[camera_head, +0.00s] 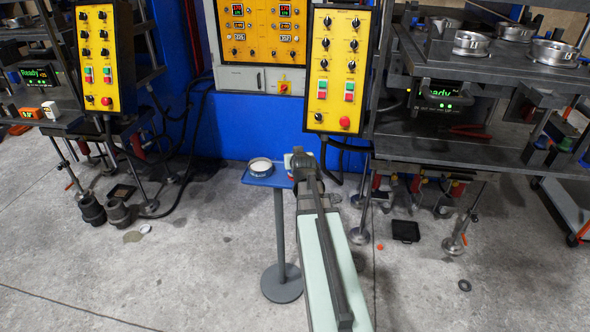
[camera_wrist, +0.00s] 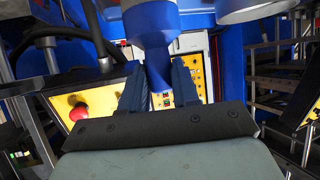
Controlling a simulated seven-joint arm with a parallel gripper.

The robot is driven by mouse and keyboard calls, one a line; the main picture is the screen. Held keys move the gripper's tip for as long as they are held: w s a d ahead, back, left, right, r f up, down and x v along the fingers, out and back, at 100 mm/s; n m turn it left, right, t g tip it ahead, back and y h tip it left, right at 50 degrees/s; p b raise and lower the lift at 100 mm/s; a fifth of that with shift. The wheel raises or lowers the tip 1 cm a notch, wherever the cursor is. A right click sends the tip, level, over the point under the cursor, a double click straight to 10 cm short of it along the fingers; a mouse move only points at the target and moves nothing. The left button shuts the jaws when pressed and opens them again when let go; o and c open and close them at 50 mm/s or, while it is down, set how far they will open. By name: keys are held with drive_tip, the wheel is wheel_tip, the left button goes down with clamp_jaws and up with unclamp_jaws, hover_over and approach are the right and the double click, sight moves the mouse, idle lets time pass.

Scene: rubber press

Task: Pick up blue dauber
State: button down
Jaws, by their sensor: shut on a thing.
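The blue dauber (camera_wrist: 152,25) stands large at the top middle of the wrist view, its narrower lower part between my two fingers. My gripper (camera_wrist: 158,78) is shut on that narrower part. In the head view my gripper (camera_head: 303,160) is over the right side of a small blue stand (camera_head: 283,182). The dauber cannot be made out clearly there, because my arm covers that spot.
A round tin (camera_head: 260,167) with pale contents sits on the stand's left side. Yellow control panels (camera_head: 339,70) hang behind, near my gripper. A press with metal shelves (camera_head: 470,130) is at the right. The floor (camera_head: 180,270) at front left is clear.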

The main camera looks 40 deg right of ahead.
drive_tip(key=shift+r, duration=1.7)
